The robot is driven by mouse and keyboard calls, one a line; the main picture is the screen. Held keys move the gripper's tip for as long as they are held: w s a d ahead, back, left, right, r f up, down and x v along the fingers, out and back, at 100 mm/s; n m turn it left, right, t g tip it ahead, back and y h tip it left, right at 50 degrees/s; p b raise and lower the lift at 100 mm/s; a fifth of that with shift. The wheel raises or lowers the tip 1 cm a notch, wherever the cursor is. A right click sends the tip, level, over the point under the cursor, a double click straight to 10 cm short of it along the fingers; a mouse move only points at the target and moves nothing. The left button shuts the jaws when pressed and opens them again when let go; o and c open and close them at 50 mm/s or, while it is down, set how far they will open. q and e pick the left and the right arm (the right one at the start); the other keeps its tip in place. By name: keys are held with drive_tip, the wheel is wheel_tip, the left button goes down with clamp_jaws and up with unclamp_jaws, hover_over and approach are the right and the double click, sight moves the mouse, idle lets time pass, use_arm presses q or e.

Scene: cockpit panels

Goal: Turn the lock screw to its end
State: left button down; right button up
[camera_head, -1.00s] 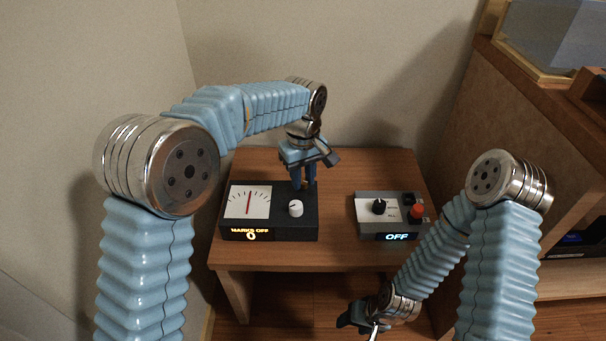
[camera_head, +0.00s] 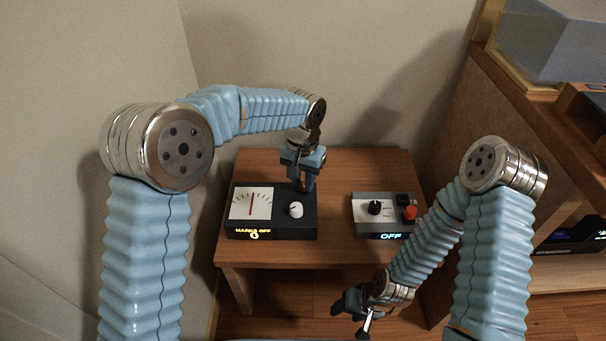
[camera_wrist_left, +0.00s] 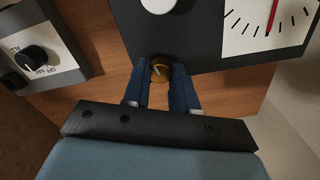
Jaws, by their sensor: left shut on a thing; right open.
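The lock screw (camera_wrist_left: 160,68) is a small brass-coloured knob with a dark slot line, at the back edge of the black meter box (camera_wrist_left: 210,30). My left gripper (camera_wrist_left: 161,80) has one finger on each side of it and is shut on it. In the head view my left gripper (camera_head: 303,183) points down behind the meter box (camera_head: 275,232), and its fingers mostly hide the screw. The box has a white dial (camera_head: 251,203) with a red needle near upright, a white knob (camera_head: 296,209) and a display reading "MARKS OFF 0". My right gripper (camera_head: 358,312) is open and empty, low in front of the table.
A grey box (camera_head: 362,226) with a black knob (camera_head: 375,207), a red button (camera_head: 410,212) and an "OFF" display stands to the right on the wooden table (camera_head: 330,255). Bare tabletop lies between the boxes. A wooden cabinet (camera_head: 520,150) stands at the right.

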sight(303, 183)
use_arm(q)
drive_tip(key=m+p, duration=0.1)
drive_tip(key=m, duration=0.2)
drive_tip(key=shift+r+m, duration=0.1)
drive_tip(key=shift+m, duration=0.2)
drive_tip(key=shift+m+p, duration=0.65)
drive_tip(key=shift+m, duration=1.05)
drive_tip(key=c, duration=0.9)
unclamp_jaws()
wheel_tip(303, 183, up, 14)
drive_tip(key=shift+f+p, duration=0.2)
drive_tip(key=shift+p, duration=0.2)
